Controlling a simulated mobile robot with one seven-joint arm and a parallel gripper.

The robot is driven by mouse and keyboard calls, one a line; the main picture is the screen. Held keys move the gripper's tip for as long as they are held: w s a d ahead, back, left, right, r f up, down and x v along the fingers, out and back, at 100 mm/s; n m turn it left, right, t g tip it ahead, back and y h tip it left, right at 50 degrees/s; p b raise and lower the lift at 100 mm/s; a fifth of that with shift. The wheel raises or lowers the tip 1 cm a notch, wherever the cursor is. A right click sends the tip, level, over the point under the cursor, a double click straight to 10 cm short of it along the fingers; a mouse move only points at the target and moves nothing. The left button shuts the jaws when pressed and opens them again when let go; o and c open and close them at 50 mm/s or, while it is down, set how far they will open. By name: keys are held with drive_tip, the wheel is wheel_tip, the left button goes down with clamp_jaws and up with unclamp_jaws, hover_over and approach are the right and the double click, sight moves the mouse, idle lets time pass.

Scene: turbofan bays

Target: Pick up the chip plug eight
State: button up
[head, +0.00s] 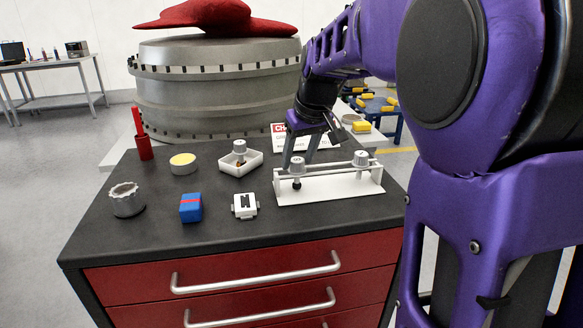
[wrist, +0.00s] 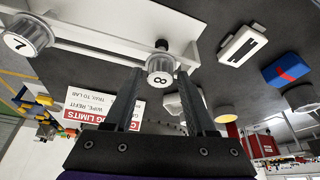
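Chip plug eight (wrist: 161,70) is a grey knurled cap with a white top marked 8, with a dark lower end. It sits upright in the white rack (head: 335,189), at the rack's left end in the head view (head: 297,164). My gripper (wrist: 160,76) is open and empty, its two dark fingers reaching to either side of the plug in the wrist view. In the head view my gripper (head: 300,153) is right at the plug, and I cannot tell whether a finger touches it.
Plug seven (head: 360,158) stands at the rack's right end. A white tray (head: 253,161) with another plug, a white device (head: 244,206), a blue box (head: 190,208), a grey knurled cup (head: 126,200), a yellow-topped tin (head: 183,163) and a red holder (head: 144,148) share the dark cart top.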

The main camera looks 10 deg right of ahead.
clamp_jaws()
